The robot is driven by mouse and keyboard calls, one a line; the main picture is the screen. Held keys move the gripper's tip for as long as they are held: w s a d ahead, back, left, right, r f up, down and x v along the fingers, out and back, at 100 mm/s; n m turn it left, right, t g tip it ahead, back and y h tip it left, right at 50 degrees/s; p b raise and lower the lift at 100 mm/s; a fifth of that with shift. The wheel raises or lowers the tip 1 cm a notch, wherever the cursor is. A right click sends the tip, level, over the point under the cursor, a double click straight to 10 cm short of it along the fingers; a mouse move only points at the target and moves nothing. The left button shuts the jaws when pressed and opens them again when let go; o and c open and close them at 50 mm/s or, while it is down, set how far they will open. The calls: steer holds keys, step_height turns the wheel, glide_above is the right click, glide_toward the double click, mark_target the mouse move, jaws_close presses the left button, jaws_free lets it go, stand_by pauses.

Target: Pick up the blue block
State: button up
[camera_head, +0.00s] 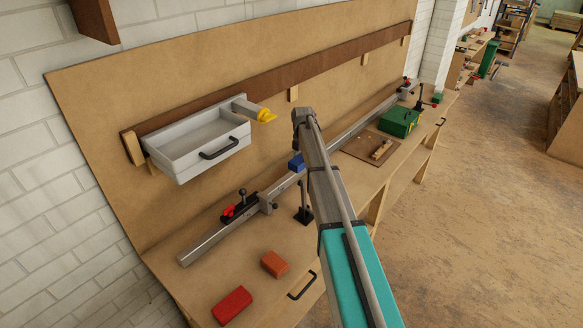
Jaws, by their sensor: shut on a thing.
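A small blue block (296,161) shows just left of my arm, at the metal rail on the workbench. Part of it is hidden behind my arm, and I cannot tell whether it rests on the rail or is held above it. My arm reaches up from the bottom right, and its grey upper end stands above and right of the block. My gripper's fingers are not visible; they seem hidden behind the arm.
A red block (232,306) and an orange block (274,264) lie on the near bench. A long metal rail (205,244) with clamps runs along it. A white drawer (183,160) hangs on the back board. A green box (400,120) stands farther back.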

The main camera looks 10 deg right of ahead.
steer(key=shift+w+d, duration=0.75)
steer(key=shift+d, duration=0.25)
steer(key=shift+w+d, duration=0.75)
steer(key=shift+d, duration=0.25)
